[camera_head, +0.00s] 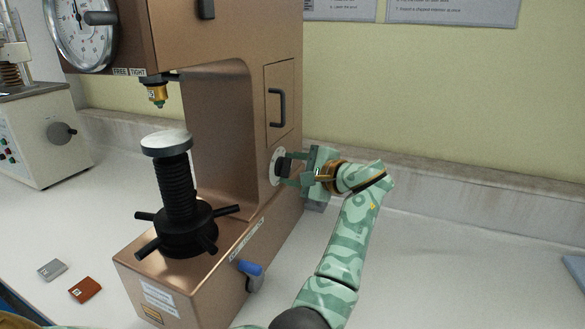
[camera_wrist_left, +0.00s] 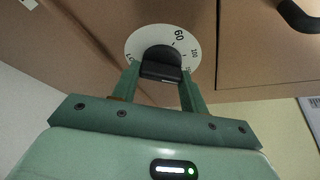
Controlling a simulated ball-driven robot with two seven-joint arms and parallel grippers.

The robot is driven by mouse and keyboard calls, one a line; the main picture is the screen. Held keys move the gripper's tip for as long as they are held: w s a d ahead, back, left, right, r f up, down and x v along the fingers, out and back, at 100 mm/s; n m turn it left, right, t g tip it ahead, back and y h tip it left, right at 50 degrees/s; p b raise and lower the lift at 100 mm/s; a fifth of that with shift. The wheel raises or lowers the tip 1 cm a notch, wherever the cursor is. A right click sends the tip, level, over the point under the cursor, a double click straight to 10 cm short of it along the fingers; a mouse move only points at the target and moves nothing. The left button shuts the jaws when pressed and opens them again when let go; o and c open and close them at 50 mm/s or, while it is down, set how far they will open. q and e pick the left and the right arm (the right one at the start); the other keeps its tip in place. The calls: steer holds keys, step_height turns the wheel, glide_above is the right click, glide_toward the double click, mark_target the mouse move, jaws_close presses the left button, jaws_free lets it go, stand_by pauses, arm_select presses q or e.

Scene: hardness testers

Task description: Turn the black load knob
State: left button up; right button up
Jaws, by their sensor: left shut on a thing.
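The black load knob (camera_head: 282,167) sits on a white round dial plate (camera_head: 274,160) on the right side of the bronze hardness tester (camera_head: 225,120). My left gripper (camera_head: 287,169) reaches it from the right and is shut on it. In the left wrist view, the black knob (camera_wrist_left: 161,63) is between the two green fingers of my left gripper (camera_wrist_left: 160,76), one finger at each side. The dial plate (camera_wrist_left: 186,44) shows "60" and "100" near the knob's upper right; other marks are partly hidden by the knob and fingers. My right gripper is not in view.
A black handle (camera_head: 277,107) is on the tester door above the knob. A blue-tipped lever (camera_head: 250,268) sticks out low on the tester. A spoked handwheel (camera_head: 186,231) is in front. Grey and red-brown blocks (camera_head: 85,290) lie at left. The bench right of my arm is mostly clear.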

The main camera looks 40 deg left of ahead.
arm_select(q)
steer(key=shift+f+n+t+y+b, duration=0.1)
steer(key=shift+n+t+y+b, duration=0.2)
steer(key=shift+n+y+b, duration=0.7)
steer(key=shift+f+n+t+y+b, duration=0.1)
steer(key=shift+n+t+b, duration=0.3)
steer(key=shift+n, duration=1.3)
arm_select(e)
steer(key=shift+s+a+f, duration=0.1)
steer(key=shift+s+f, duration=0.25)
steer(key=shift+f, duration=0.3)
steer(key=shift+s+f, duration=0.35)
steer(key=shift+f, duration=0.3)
arm_select(q)
steer(key=o, duration=1)
steer(key=shift+r, duration=0.1)
steer(key=shift+s+d+p, duration=0.25)
steer(key=shift+s+d, duration=0.2)
steer(key=shift+d, duration=2.25)
steer(key=shift+s+d+p, duration=0.25)
steer(key=shift+s+d, duration=0.15)
steer(key=shift+d, duration=2.3)
steer(key=shift+s+d+p, duration=0.25)
steer(key=shift+s+d, duration=0.2)
steer(key=shift+d, duration=2.25)
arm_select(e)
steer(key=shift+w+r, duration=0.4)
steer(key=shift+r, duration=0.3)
